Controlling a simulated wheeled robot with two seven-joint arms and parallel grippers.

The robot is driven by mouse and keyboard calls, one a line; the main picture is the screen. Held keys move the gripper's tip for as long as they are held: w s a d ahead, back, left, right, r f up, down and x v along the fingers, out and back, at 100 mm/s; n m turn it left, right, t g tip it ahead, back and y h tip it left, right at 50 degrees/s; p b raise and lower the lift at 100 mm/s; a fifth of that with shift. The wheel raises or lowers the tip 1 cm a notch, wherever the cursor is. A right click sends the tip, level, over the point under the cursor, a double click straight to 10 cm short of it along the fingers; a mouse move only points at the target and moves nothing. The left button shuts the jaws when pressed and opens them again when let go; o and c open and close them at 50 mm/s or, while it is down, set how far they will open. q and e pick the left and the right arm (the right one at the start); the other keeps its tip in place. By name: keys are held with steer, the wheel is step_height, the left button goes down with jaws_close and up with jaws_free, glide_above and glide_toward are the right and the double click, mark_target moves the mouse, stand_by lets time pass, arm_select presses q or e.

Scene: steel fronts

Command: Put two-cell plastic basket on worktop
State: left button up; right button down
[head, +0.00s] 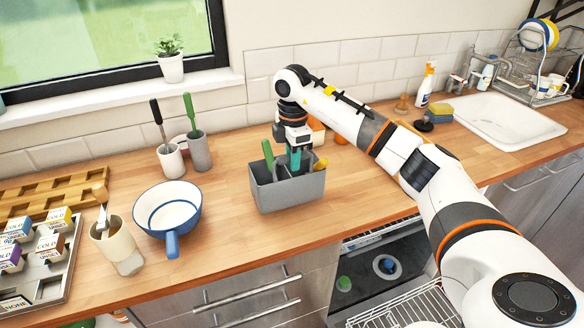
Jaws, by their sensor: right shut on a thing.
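The two-cell plastic basket (290,194) is grey and upright, at the middle of the wooden worktop (349,197). It holds utensils, among them a green-handled one and one with a yellow end. My right gripper (295,160) points down into the middle of the basket and is shut on it; the fingertips are partly hidden by its walls and contents. The basket's underside is at or very near the worktop; I cannot tell whether it touches. My left gripper is not in view.
A blue-rimmed pan (168,208), a cream crock (118,246) and utensil cups (199,152) stand left of the basket. A tray of boxes (40,255) is at far left. An open dishwasher (383,272) lies below the front edge. The sink (492,124) is at right.

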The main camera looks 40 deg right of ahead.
mark_target(293, 180)
step_height(293, 180, down, 3)
steer(key=shift+f+p, duration=0.1)
steer(key=shift+p, duration=0.35)
steer(key=shift+f, duration=0.2)
steer(key=c, duration=1.3)
jaws_free()
step_height(293, 180, up, 11)
steer(key=shift+r+b, duration=0.1)
steer(key=shift+b, duration=1.05)
steer(key=shift+r, duration=0.55)
